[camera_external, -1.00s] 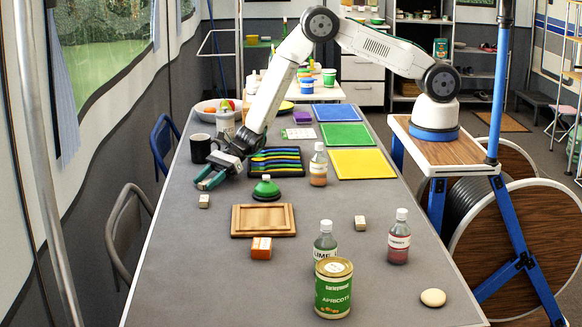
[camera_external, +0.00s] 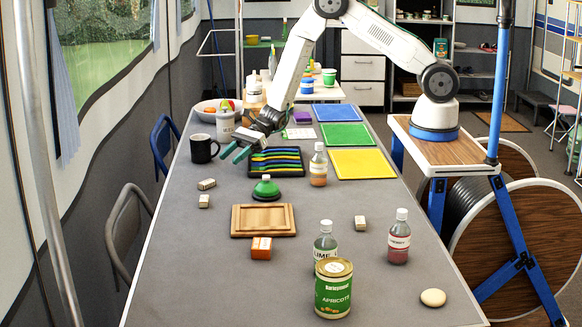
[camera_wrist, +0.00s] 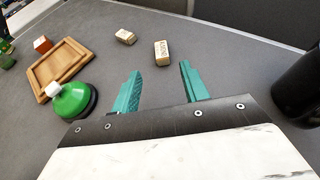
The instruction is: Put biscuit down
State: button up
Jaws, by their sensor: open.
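A small pale block with printed marks, which I take to be the biscuit (camera_external: 206,184), lies on the grey table (camera_external: 180,262). In the wrist view the biscuit (camera_wrist: 162,53) lies beyond my fingertips, about in line with the gap between them, apart from both. My gripper (camera_external: 235,153) has green fingers, spread open and empty (camera_wrist: 160,72). It is raised above the table, behind the biscuit in the external view.
A similar block (camera_external: 204,201) lies just in front of the biscuit. A black mug (camera_external: 202,149) stands left of my gripper. A green-domed object (camera_external: 266,189), a wooden tray (camera_external: 236,222) and a striped dark tray (camera_external: 252,171) are nearby. The table's left side further forward is clear.

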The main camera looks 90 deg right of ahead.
jog(key=shift+a+r, duration=0.1)
jog(key=shift+r, duration=0.25)
jog(key=s+a+r+n+g+y, duration=0.1)
jog(key=s+a+r+n+g, duration=0.3)
jog(key=s+r+n, duration=0.6)
jog(key=s+a+r+n+g+y, duration=0.1)
jog(key=s+a+r+n+g, duration=0.3)
jog(key=s+r, duration=0.75)
jog(key=s+d+r+n+h, duration=0.2)
jog(key=s+d+n+h, duration=0.2)
jog(key=s, duration=0.4)
jog(key=s+d+r+n+h, duration=0.3)
jog(key=s+d+n, duration=0.1)
jog(key=s, duration=0.5)
jog(key=s+d+r+n+h, duration=0.3)
jog(key=s+d+n+h, duration=0.1)
jog(key=s, duration=0.5)
jog(key=shift+s+d+r+n+h, duration=0.25)
jog(key=shift+d+n, duration=0.25)
jog(key=shift+d, duration=0.5)
jog(key=shift+o, duration=0.2)
